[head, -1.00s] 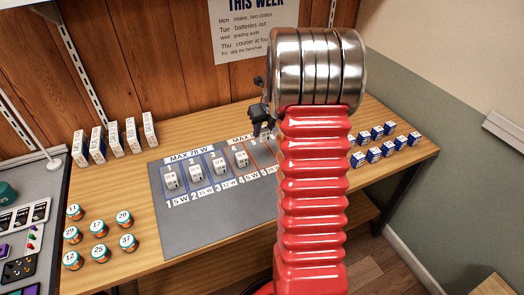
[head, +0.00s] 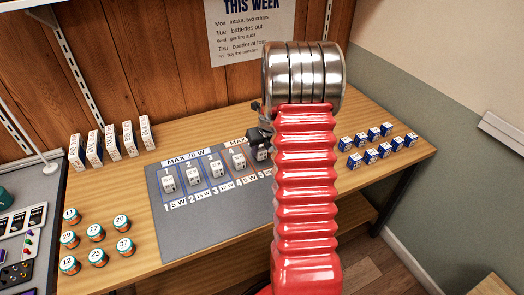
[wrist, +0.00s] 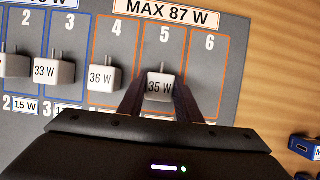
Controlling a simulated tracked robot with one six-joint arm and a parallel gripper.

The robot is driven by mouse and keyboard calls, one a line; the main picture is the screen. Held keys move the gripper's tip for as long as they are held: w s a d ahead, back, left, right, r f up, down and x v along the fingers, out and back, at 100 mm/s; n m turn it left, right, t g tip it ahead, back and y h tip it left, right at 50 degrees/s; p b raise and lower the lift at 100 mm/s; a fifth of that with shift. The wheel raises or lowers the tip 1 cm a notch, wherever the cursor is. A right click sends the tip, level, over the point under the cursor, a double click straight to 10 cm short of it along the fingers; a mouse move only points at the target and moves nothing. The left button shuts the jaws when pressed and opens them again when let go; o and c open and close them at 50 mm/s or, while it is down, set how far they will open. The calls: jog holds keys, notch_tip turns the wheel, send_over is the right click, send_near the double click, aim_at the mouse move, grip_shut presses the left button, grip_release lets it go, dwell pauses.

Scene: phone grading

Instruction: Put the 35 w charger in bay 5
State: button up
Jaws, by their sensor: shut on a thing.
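The 35 W charger (wrist: 160,86) is a small white block with prongs toward the far side, between the fingers of my gripper (wrist: 160,94) in the wrist view. It is over the lower part of bay 5 (wrist: 166,42), within the orange outline. I cannot tell whether it touches the mat. In the head view part of the charger (head: 261,154) shows below my gripper (head: 259,142), and my red arm hides bay 6.
A 36 W charger (wrist: 103,78) stands in bay 4 and a 33 W charger (wrist: 53,71) in bay 3. Bay 6 (wrist: 207,75) looks empty. Blue boxes (head: 372,155) stand to the right, white boxes (head: 112,142) at the back left, and round jars (head: 96,232) at the front left.

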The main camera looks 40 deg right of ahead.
jog(key=shift+f, duration=0.6)
jog(key=shift+f, duration=0.15)
jog(key=o, duration=1.1)
jog(key=v, duration=1.2)
jog(key=shift+s, duration=0.1)
jog(key=shift+a, duration=0.1)
